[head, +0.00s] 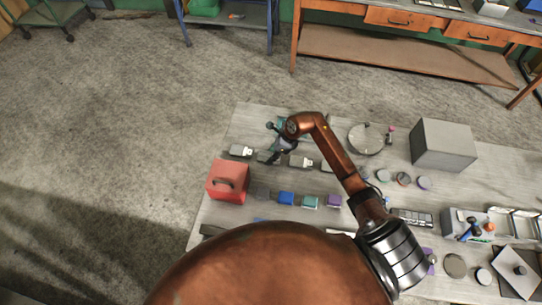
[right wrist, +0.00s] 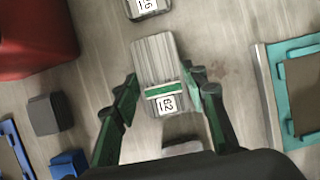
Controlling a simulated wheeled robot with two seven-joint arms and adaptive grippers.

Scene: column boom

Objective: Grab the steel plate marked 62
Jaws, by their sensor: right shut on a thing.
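The steel plate marked 62 (right wrist: 155,62) is a ribbed grey metal piece with a white label reading 62 under a green strip. My right gripper (right wrist: 159,92) is shut on it, with one dark and green finger at each side near the labelled end. In the head view my right gripper (head: 279,147) is over the row of plates, and the plate (head: 266,157) shows partly beneath it. I cannot tell whether the plate is off the table. My left gripper is not in view.
Another labelled plate (head: 240,151) lies left of it and one (head: 301,162) right of it. A red box (head: 229,180) and a row of small blocks (head: 286,198) stand in front. A teal tray (right wrist: 297,95) lies close by. A grey box (head: 443,145) stands right.

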